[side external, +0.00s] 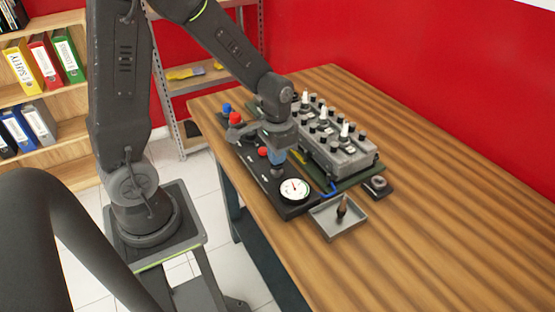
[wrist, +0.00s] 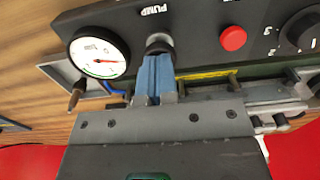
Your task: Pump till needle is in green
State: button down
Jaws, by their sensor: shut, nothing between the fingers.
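The black control panel (side external: 262,178) lies along the table's near side. Its white round gauge (wrist: 98,55) is left of my gripper in the wrist view and also shows in the side view (side external: 294,189). A thin red needle points toward the right of the dial in the wrist view; I cannot tell whether it lies in a green zone. A dark round pump button (wrist: 158,42) sits under the PUMP label. My gripper (wrist: 156,65) is shut and empty, its blue fingertips at the button and partly hiding it. Whether they press it is unclear. In the side view my gripper (side external: 277,165) is low over the panel.
A red button (wrist: 233,38) and a dark dial (wrist: 301,30) are right of the pump. The grey engine block (side external: 340,155) stands close behind my gripper. A grey tray (side external: 325,224) holds an upright brown-and-dark piece (side external: 342,207). The table's right side is clear.

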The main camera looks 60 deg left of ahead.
jog(key=shift+f, duration=0.45)
jog(key=shift+r, duration=1.95)
jog(key=shift+f, duration=2)
jog(key=shift+r, duration=2)
